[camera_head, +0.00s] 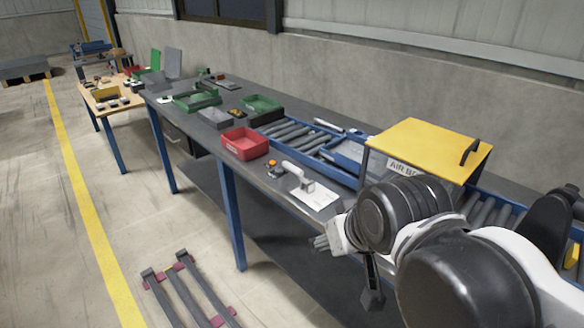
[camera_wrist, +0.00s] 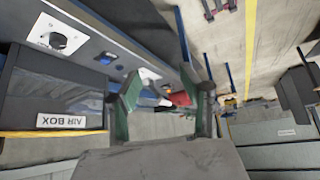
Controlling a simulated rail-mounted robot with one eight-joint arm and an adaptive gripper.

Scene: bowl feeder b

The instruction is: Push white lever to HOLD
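The white lever (camera_head: 298,176) stands on a pale plate (camera_head: 318,197) at the front edge of the long workbench. Its handle leans up to the left in the head view. HOLD lettering cannot be read. My gripper (camera_wrist: 160,92) shows in the wrist view with two green-padded fingers apart and nothing gripped. A pale plate (camera_wrist: 149,75) shows behind the fingers, and they partly hide what lies there. In the head view my arm fills the lower right, and its end is off the bench's front side, apart from the lever.
The yellow-topped air box (camera_head: 430,145) stands right of the lever. A red bin (camera_head: 245,143) is to the left, with a small orange button (camera_head: 272,163) between. A roller conveyor (camera_head: 290,133) runs behind. The floor in front holds a low rail frame (camera_head: 185,292).

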